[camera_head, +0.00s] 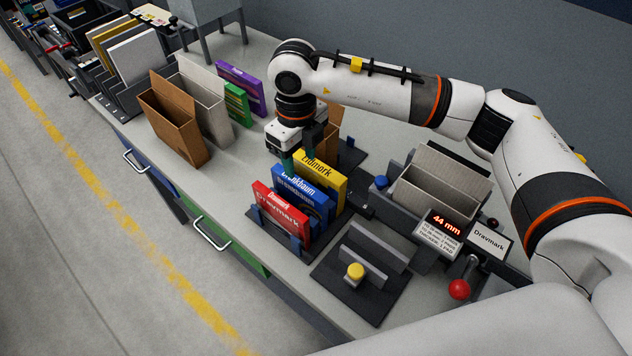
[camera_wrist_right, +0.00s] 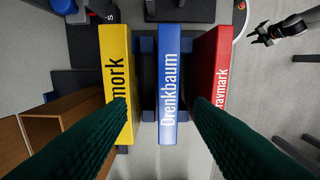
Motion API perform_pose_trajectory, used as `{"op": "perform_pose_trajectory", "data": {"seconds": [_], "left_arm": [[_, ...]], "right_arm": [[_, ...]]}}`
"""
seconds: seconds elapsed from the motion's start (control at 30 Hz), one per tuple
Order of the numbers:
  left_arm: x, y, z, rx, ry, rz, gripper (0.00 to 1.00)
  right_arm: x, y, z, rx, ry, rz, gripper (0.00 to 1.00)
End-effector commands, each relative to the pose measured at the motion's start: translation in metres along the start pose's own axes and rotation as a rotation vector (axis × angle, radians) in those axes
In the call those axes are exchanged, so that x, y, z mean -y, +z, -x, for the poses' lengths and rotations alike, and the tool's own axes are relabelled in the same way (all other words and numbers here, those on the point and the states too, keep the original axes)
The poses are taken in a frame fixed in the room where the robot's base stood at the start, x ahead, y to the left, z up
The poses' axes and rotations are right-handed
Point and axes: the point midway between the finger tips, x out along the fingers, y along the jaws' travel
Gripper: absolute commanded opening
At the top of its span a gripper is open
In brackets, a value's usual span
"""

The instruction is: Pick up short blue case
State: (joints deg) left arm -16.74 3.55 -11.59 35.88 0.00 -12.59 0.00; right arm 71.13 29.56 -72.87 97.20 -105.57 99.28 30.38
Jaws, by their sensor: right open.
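The blue case (camera_head: 301,196), lettered Drenkbaum, stands upright in a dark rack between a yellow case (camera_head: 325,179) and a red case (camera_head: 279,211). My right gripper (camera_head: 303,157) is above the back of this row, pointing down. In the right wrist view the blue case (camera_wrist_right: 170,85) shows between the two dark green fingers (camera_wrist_right: 163,125), which are spread apart with nothing held. The yellow case (camera_wrist_right: 117,80) and red case (camera_wrist_right: 210,75) flank it, with gaps on both sides of the blue one.
A brown open box (camera_head: 172,122), a grey box (camera_head: 207,105), and green (camera_head: 237,103) and purple (camera_head: 241,86) cases stand behind left. A grey open bin (camera_head: 437,187) with a 44 mm display (camera_head: 447,222) is right. A yellow-knobbed fixture (camera_head: 355,271) sits in front.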

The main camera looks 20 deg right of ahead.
Motion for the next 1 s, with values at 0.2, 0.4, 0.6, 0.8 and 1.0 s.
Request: {"op": "perform_pose_trajectory", "data": {"seconds": [0.2,0.4,0.6,0.8,1.0], "left_arm": [[-0.012,-0.011,-0.013,-0.013,0.015,-0.006,0.36],[-0.019,-0.024,-0.027,-0.032,0.023,-0.007,0.36],[-0.018,-0.023,-0.03,-0.03,0.022,-0.006,0.36],[-0.009,-0.016,-0.039,-0.017,0.012,-0.002,0.36],[-0.009,-0.015,-0.047,-0.014,0.011,-0.002,0.36]], "right_arm": [[0.001,0.001,-0.028,0.002,-0.002,0.001,0.47],[0.001,0.0,-0.062,0.002,-0.002,0.0,0.47],[0.002,0.001,-0.075,0.001,-0.002,0.0,0.47],[0.006,0.003,-0.103,0.003,-0.003,0.0,0.47],[0.005,0.003,-0.121,0.001,-0.002,0.0,0.47]]}}
